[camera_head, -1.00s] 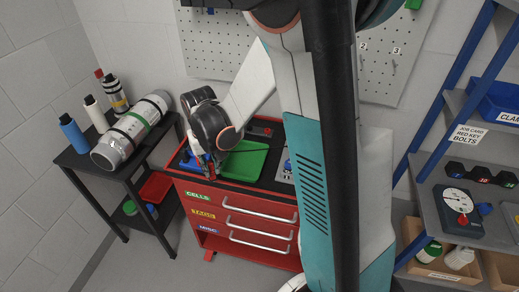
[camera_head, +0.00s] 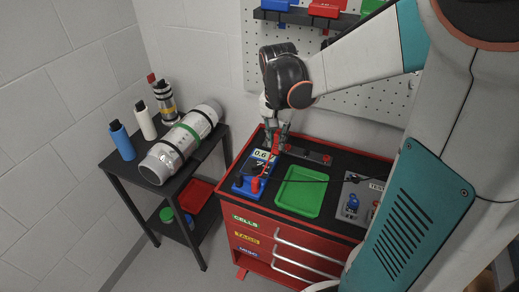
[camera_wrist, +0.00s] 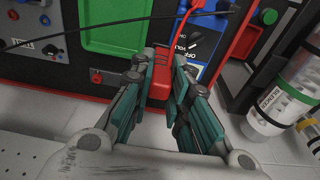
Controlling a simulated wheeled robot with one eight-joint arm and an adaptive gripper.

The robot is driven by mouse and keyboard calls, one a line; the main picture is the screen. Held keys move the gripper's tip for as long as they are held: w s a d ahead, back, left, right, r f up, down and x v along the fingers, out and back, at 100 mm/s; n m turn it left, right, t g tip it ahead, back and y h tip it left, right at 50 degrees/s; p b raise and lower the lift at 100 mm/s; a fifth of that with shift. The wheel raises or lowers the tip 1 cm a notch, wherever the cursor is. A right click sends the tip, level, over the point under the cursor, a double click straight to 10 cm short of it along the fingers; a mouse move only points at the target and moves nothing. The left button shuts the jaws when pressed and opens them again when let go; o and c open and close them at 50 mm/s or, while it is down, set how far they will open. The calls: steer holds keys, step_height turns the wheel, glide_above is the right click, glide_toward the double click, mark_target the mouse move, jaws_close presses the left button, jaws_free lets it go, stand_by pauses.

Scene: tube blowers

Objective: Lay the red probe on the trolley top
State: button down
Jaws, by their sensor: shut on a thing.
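The red probe (camera_head: 276,146) is between the fingertips of my gripper (camera_head: 273,137), over the back left part of the trolley top (camera_head: 334,192). My gripper is shut on it. In the wrist view the probe (camera_wrist: 160,78) shows between the two teal-padded fingers (camera_wrist: 167,90), partly hidden by them. A blue meter (camera_head: 246,187) with a lit display and a dial lies on the trolley top just in front of my gripper. A red plug (camera_head: 255,184) stands at the meter's front end. I cannot tell whether the probe touches the trolley top.
A green tray (camera_head: 300,192) lies right of the meter, with a dark cable crossing above it. A grey tester (camera_head: 357,200) is at the right. A black strip with red knobs (camera_head: 306,154) runs along the back. A side table (camera_head: 192,170) with a metal cylinder stands left.

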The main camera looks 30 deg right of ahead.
step_height(320, 180, down, 14)
steer(key=b, duration=0.4)
steer(key=shift+f, duration=0.2)
steer(key=c, duration=2)
jaws_free()
steer(key=shift+f+b, duration=0.15)
steer(key=shift+b, duration=0.2)
steer(key=o, duration=0.5)
steer(key=shift+c, duration=0.2)
steer(key=r+p, duration=0.1)
steer(key=r, duration=0.3)
steer(key=r+p, duration=0.2)
steer(key=r, duration=0.2)
steer(key=s+a+r+p, duration=0.1)
steer(key=r, duration=0.3)
steer(key=shift+r, duration=0.2)
